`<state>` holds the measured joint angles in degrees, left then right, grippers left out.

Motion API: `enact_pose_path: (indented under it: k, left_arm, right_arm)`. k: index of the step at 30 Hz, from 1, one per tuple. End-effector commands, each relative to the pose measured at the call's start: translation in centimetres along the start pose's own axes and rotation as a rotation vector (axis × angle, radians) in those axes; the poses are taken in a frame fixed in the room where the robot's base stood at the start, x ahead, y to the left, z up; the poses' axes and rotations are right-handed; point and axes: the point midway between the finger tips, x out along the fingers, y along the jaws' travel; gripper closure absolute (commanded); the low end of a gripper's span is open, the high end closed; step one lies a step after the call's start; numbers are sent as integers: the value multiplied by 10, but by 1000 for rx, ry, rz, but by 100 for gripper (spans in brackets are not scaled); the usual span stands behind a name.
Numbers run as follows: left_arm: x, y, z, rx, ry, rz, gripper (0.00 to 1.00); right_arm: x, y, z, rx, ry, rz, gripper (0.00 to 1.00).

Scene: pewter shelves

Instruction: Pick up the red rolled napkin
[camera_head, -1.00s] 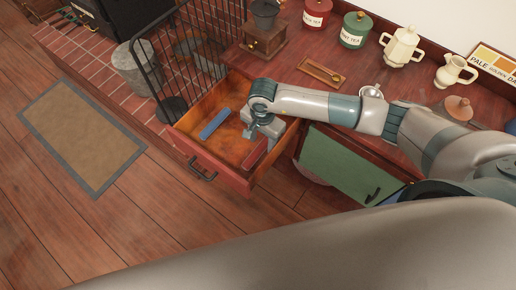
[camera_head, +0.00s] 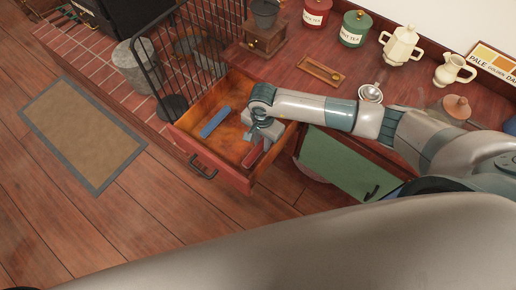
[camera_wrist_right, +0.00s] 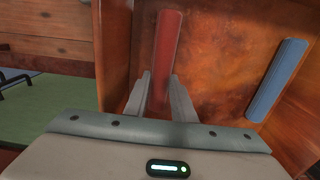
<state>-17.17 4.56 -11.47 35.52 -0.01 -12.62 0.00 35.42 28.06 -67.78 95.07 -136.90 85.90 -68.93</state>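The red rolled napkin (camera_head: 253,154) lies in the open drawer (camera_head: 232,179), near its right side. It also shows in the right wrist view (camera_wrist_right: 168,45), running lengthwise between the fingers. My right gripper (camera_head: 259,140) reaches down into the drawer over the napkin's far part. In the right wrist view my right gripper (camera_wrist_right: 160,98) is open, one finger on each side of the napkin's near end, with a gap visible. Whether a finger touches it I cannot tell. My left gripper is out of view.
A blue rolled napkin (camera_head: 214,122) lies in the same drawer, to the left. The drawer walls are close around my gripper. A green cabinet door (camera_head: 345,165) stands open at right. The counter above holds canisters and a wooden tray (camera_head: 321,71).

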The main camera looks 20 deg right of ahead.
Motion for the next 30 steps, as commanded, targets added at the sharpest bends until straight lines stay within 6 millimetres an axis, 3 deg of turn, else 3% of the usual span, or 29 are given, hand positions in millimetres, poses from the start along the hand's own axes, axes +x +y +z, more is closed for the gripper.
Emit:
enact_pose_path:
  k: [14, 30]
  left_arm:
    - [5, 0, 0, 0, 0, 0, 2]
    - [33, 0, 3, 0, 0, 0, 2]
  right_arm:
    - [-11, -1, -1, 0, 1, -2, 99]
    - [-89, -1, 0, 0, 1, -4, 99]
